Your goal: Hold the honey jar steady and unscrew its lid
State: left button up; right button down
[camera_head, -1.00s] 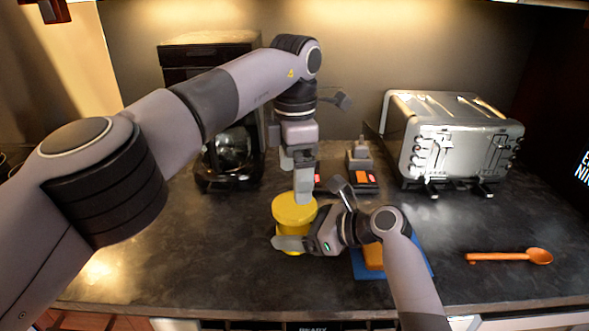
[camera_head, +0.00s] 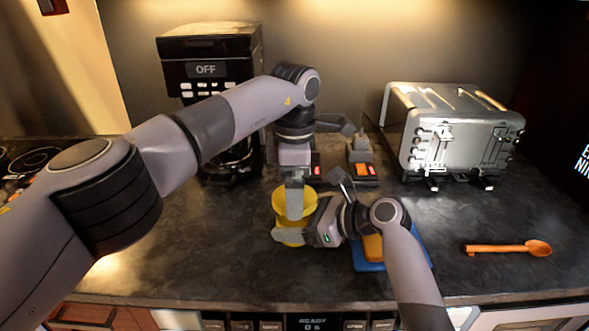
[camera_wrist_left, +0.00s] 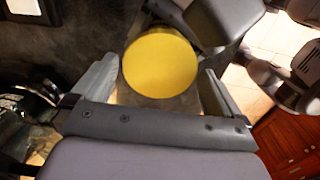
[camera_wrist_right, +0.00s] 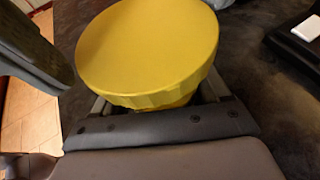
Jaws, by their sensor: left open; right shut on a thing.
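The honey jar (camera_head: 291,243) stands upright on the counter, its wide yellow lid (camera_head: 279,204) on top. My right gripper (camera_head: 300,228) comes in from the right, low down, and is shut on the jar's body below the lid. In the right wrist view the yellow lid (camera_wrist_right: 148,45) hides most of the jar and the fingertips. My left gripper (camera_head: 294,200) points down from above, open, with its fingers at the lid. In the left wrist view the round lid (camera_wrist_left: 160,65) lies between the two spread fingers, with gaps at the sides.
A blue board (camera_head: 368,267) with an orange-yellow item lies just right of the jar, partly behind my right arm. An orange spoon (camera_head: 508,248) lies farther right. A toaster (camera_head: 455,135) and a coffee maker (camera_head: 208,65) stand behind. The front counter is clear.

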pick_arm(q)
jog(key=shift+f, duration=0.4)
jog(key=c, duration=0.9)
jog(key=shift+n, duration=1.7)
jog(key=o, duration=0.9)
jog(key=shift+r, duration=0.1)
